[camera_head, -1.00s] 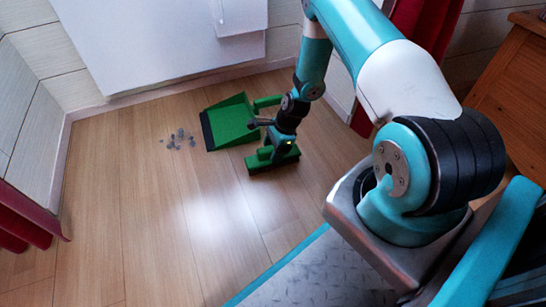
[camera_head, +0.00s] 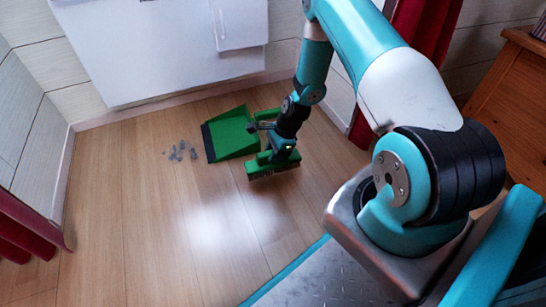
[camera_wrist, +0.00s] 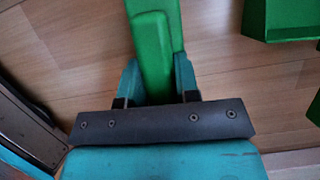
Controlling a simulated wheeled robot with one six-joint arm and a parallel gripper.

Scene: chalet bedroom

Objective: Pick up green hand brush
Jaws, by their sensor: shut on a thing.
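The green hand brush (camera_head: 259,170) is at the right front of the dustpan, its dark bristles facing down. My gripper (camera_head: 283,152) is above it. In the wrist view the brush's green handle (camera_wrist: 152,50) runs between the two teal fingers of my gripper (camera_wrist: 157,82), which are shut on it. My gripper hides part of the brush in the head view. I cannot tell for sure whether the bristles touch the floor.
A green dustpan (camera_head: 228,135) lies on the wooden floor near the wall, close to the brush. A small heap of grey debris (camera_head: 178,152) lies left of it. A wooden cabinet (camera_head: 510,105) stands at the right. The floor at the front left is clear.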

